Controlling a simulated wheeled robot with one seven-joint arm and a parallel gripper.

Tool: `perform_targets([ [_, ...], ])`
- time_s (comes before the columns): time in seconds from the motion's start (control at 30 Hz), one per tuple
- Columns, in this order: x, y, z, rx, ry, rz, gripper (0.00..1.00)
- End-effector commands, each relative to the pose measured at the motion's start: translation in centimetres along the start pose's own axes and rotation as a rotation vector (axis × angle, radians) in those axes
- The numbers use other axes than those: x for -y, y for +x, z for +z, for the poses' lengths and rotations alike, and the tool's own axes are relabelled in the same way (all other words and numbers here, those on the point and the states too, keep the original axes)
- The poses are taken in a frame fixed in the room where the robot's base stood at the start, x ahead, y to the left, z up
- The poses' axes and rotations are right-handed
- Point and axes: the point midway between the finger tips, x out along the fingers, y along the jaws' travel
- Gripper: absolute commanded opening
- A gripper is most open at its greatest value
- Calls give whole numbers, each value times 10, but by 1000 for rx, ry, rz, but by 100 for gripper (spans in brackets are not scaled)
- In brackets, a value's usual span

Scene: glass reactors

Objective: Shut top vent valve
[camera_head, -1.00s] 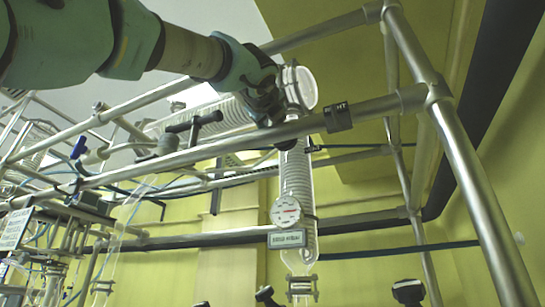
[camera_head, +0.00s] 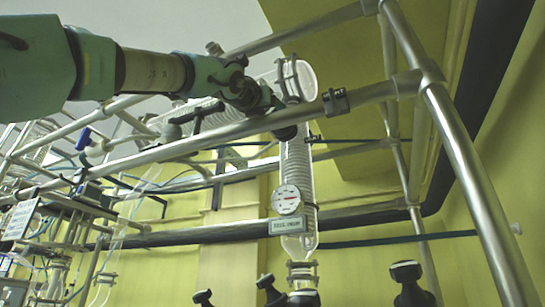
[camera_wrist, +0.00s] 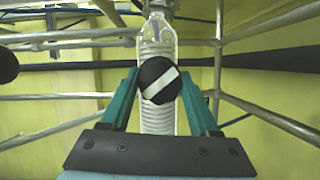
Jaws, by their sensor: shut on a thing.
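The vent valve knob (camera_wrist: 159,80) is round and black, with a white bar lying at a slant across its face. My gripper (camera_wrist: 158,72) has its two teal fingers on either side of the knob and is shut on it. In the head view my gripper (camera_head: 268,99) is beside the top of a glass column (camera_head: 299,170), just above a metal rail. The knob is hard to make out there, being partly hidden by the gripper and rail. The coiled column stands behind the knob in the wrist view.
Metal frame rails (camera_head: 235,128) cross close beneath my gripper, and an upright (camera_head: 470,190) stands to the right. A dial gauge (camera_head: 287,199) hangs on the column. A black T-shaped handle (camera_head: 197,118) is left of my gripper. Several black knobs line the bottom edge.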

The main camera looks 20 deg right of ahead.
Motion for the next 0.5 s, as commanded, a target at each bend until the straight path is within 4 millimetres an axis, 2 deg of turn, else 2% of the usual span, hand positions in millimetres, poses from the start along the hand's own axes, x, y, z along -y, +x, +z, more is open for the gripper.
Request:
perform_targets([
  [0.5, 0, 0, 0, 0, 72, -28, 6],
])
